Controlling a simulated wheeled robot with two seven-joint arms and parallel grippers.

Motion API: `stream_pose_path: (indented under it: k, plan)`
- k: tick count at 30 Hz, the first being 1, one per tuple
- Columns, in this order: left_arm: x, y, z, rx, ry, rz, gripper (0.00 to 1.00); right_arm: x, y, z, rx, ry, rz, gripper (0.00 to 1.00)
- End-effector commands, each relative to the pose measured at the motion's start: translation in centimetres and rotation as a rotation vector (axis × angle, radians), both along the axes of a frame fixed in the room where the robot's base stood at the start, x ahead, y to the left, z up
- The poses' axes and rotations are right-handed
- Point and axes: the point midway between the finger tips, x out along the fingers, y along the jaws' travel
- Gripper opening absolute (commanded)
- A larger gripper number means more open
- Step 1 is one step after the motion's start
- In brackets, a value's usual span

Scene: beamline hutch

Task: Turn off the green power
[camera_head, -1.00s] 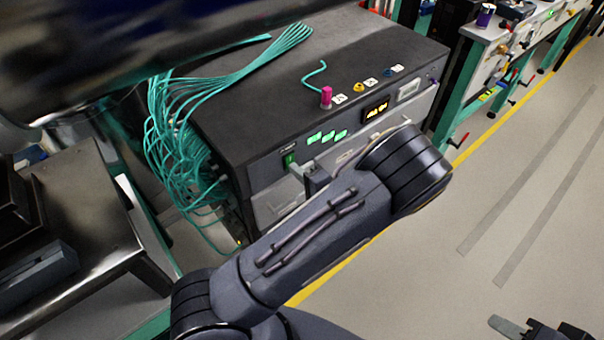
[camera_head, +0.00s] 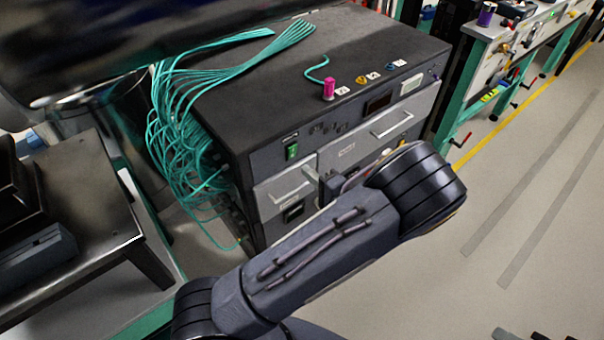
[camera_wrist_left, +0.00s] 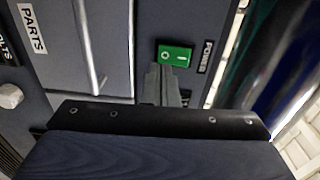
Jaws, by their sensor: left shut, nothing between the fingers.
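The green power switch (camera_head: 291,152) is on the upper left of the dark cabinet's front face. In the left wrist view the green switch (camera_wrist_left: 174,55) sits beside a "POWER" label. My left gripper (camera_wrist_left: 162,80) is shut and empty, its tips just short of the switch in the picture; I cannot tell whether they touch. In the head view the left gripper (camera_head: 318,180) is partly hidden by my arm and lies to the lower right of the switch. The cabinet's display (camera_head: 378,103) is dark. A bit of my right gripper (camera_head: 506,335) shows at the bottom edge; its jaws are unclear.
Drawers with bar handles (camera_head: 392,124) are below and right of the switch. A pink knob (camera_head: 329,88) stands on the cabinet top (camera_head: 270,85). Teal cables (camera_head: 165,130) hang on its left. A dark metal table (camera_head: 90,215) is at left; the floor (camera_head: 530,180) at right is clear.

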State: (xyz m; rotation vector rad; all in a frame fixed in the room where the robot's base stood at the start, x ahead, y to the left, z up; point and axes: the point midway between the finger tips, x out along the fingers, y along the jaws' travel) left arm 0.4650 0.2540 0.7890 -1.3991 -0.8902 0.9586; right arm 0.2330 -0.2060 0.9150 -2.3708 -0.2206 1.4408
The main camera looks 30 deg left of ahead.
Motion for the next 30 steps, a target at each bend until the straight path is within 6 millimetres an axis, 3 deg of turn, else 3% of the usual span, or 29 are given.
stream_pose_path:
  k: [1,6,12,30]
  plan:
    - [-0.5,-1.5,-0.3,-0.001,0.001,-0.008,0.0,0.0,0.0,-0.3,0.0,0.0,0.0,0.36]
    - [-2.0,-5.0,-0.8,-0.001,0.001,-0.007,0.0,0.0,0.0,-0.7,0.0,0.0,0.0,0.36]
    - [-3.2,-7.8,-1.1,0.0,0.001,-0.005,0.0,0.0,0.0,-1.0,0.0,-0.001,0.0,0.36]
    - [-3.7,-8.8,-1.2,0.0,0.002,-0.002,0.0,0.0,0.0,-1.0,0.0,0.0,0.0,0.36]
